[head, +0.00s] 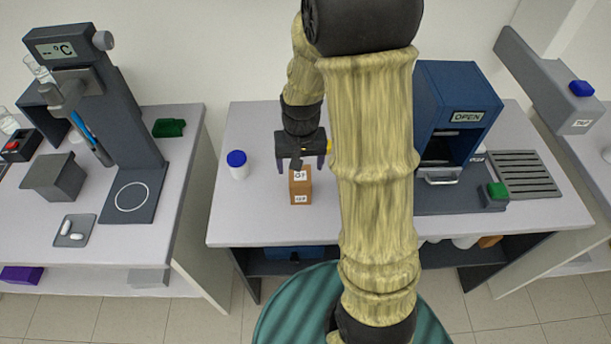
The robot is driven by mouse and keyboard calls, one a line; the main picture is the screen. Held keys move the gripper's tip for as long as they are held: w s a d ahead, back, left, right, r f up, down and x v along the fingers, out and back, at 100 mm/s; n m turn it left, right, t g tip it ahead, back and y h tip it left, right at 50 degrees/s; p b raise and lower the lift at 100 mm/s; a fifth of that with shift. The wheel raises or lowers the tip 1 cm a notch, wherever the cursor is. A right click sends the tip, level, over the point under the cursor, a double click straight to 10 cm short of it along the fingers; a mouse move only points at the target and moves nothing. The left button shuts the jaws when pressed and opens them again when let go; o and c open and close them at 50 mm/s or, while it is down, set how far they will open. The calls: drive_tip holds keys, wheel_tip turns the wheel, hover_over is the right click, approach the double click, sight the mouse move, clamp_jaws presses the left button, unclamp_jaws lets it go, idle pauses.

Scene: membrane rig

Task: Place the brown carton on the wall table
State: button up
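The brown carton (301,187) stands upright, with white labels on its top and front. It appears to rest on the pale top of the middle table (262,222), which stands against the wall. My gripper (300,167) is just above or behind the carton's top. Its two fingers are spread wide, one to each side of the carton, with gaps visible between them and the carton. I cannot tell the exact height of the fingers over the carton. My arm hides part of the table to the right of the carton.
A white bottle with a blue cap (237,165) stands left of the carton. A blue machine marked OPEN (455,117) stands right of my arm. A left bench (186,150) carries a grey stand (129,125). The table's front left is clear.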

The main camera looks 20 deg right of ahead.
drive_tip(key=s+a+r+n+t, duration=0.1)
drive_tip(key=s+r+n, duration=0.1)
drive_tip(key=s+r, duration=0.3)
drive_tip(key=s, duration=0.4)
drive_tip(key=shift+s+a+r+t, duration=0.15)
drive_tip(key=shift+s+a+t, duration=0.15)
drive_tip(key=shift+a+t, duration=0.1)
